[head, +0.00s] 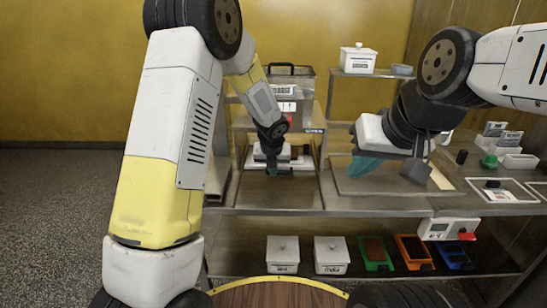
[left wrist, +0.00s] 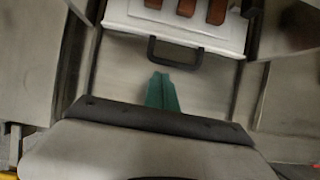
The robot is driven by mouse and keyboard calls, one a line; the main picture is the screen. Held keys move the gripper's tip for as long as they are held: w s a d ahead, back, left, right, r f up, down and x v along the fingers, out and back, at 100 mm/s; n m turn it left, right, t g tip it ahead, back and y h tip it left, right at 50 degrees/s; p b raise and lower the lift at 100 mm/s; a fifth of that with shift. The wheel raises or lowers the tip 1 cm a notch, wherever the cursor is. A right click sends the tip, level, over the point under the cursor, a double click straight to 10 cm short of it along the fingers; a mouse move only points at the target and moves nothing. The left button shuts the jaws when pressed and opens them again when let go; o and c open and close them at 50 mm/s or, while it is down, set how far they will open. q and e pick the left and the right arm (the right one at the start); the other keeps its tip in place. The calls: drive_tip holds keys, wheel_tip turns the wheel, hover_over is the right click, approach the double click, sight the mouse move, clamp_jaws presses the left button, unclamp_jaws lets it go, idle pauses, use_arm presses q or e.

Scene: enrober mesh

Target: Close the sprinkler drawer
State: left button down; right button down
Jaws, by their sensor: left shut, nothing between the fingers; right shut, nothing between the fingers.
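The sprinkler drawer shows in the left wrist view as a white tray front (left wrist: 215,36) with a black bow handle, with brown pieces behind it. In the head view the drawer (head: 303,161) sits low in the grey machine, partly hidden by my left arm. My left gripper (head: 271,168) is shut and empty in front of the machine. Its teal fingertips (left wrist: 162,92) point at the handle from just in front, and I cannot tell whether they touch it. My right gripper (head: 366,167) is shut and empty above a flat tray to the right.
A clear hopper (head: 290,84) tops the machine, between side walls. The flat tray (head: 390,186) lies on the grey counter. A white lidded box (head: 358,58) stands on the upper shelf. White boxes and coloured bins (head: 375,254) fill the lower shelf. A round wooden table (head: 280,295) is at the front.

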sight(273, 179)
use_arm(q)
drive_tip(key=shift+x, duration=1.55)
drive_tip(key=shift+w, duration=0.1)
drive_tip(key=shift+w, duration=1.2)
